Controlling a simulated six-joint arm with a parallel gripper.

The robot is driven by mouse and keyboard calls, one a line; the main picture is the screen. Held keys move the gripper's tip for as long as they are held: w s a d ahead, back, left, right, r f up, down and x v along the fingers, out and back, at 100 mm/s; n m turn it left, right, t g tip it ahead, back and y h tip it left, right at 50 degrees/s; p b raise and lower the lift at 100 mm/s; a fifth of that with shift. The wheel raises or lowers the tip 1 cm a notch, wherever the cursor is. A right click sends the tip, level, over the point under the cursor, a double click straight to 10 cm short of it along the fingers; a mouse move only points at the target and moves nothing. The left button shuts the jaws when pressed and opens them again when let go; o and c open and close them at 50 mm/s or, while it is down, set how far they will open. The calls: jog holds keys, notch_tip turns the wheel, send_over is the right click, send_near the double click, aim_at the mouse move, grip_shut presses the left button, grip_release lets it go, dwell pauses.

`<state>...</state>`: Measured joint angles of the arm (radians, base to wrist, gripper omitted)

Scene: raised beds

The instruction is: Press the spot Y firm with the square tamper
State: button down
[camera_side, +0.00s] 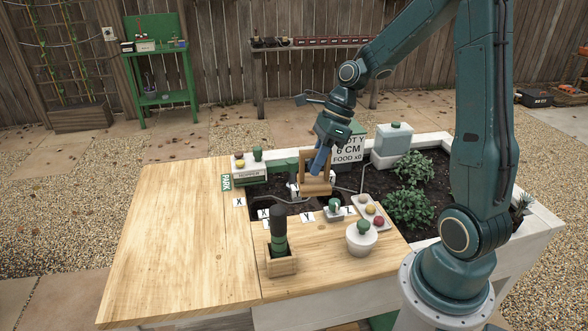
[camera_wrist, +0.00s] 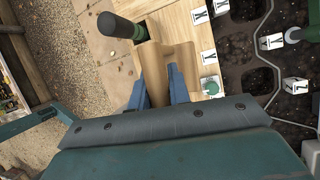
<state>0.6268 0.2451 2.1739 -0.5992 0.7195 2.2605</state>
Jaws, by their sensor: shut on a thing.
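My gripper (camera_side: 321,162) is shut on the wooden square tamper (camera_side: 315,187), which has a frame-like handle and a flat foot. The tamper hangs over the dark soil strip, near the white markers; I cannot tell whether its foot touches the soil.
A dark-handled tool (camera_side: 278,232) stands in a wooden block. A white jar (camera_side: 361,240), a tray of coloured balls (camera_side: 372,211) and a small green-topped item (camera_side: 334,208) sit right. A sign (camera_side: 349,149) stands behind. The left wooden top (camera_side: 180,240) is clear.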

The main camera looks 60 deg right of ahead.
jog(key=w+d+f+m, duration=0.1)
jog(key=w+d+f, duration=0.3)
jog(key=f, duration=0.4)
jog(key=w+d+f+m, duration=0.1)
jog(key=w+d+f, duration=0.4)
jog(key=d+f, duration=0.2)
jog(key=shift+w+f+t+h, duration=0.3)
jog(key=shift+f+t+h, duration=0.1)
jog(key=shift+f, duration=0.2)
jog(key=shift+d+f, duration=0.1)
jog(key=shift+f, duration=0.05)
jog(key=shift+f, duration=2.1)
jog(key=shift+f, duration=0.95)
jog(key=shift+r, duration=0.1)
jog(key=shift+r, duration=3)
